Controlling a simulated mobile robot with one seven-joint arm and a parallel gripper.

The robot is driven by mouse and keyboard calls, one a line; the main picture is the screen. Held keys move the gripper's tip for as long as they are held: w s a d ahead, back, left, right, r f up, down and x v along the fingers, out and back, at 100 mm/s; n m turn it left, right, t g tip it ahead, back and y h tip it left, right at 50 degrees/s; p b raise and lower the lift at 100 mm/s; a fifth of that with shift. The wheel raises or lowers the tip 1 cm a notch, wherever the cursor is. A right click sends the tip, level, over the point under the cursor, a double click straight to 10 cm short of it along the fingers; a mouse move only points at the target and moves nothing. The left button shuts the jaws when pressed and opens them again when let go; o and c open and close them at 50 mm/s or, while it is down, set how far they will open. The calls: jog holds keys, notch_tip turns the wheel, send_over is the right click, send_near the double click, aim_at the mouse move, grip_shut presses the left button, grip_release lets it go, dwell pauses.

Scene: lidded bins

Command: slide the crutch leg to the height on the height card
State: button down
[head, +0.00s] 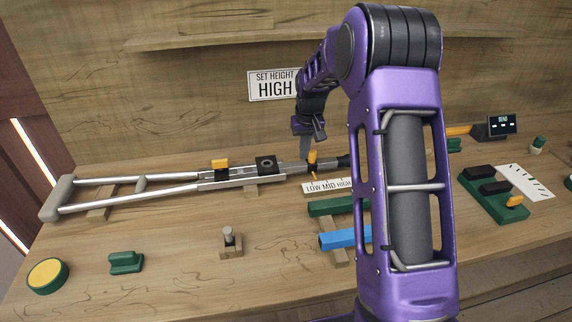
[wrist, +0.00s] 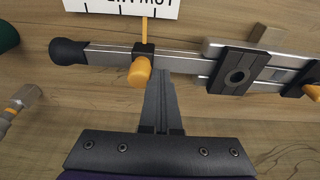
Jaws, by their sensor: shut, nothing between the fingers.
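The crutch (head: 150,184) lies flat on the bench, its grey padded end at the left. Its metal leg (head: 292,167) runs right to a black rubber foot (head: 343,161), also in the wrist view (wrist: 68,51). A black collar with an orange knob (head: 312,157) sits on the leg. Its orange pointer (wrist: 145,30) stands near the LOW end of the scale (head: 328,186). The height card (head: 273,85) on the wall reads "SET HEIGHT HIGH". My gripper (wrist: 159,75) is shut and empty, close beside the knob (wrist: 140,72); contact is unclear.
A dark plate with a round hole (head: 266,164) and an orange clip (head: 220,164) sit on the crutch. Green and blue bars (head: 338,239) lie in front of the scale. A green switch block (head: 490,192) stands right.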

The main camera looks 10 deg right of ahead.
aim_at(322, 159)
jog(key=shift+d, duration=0.65)
jog(key=shift+d+p, duration=0.4)
jog(key=shift+d, duration=2.75)
jog(key=shift+a, duration=0.8)
notch_tip(322, 159, up, 7)
jog(key=p, duration=0.5)
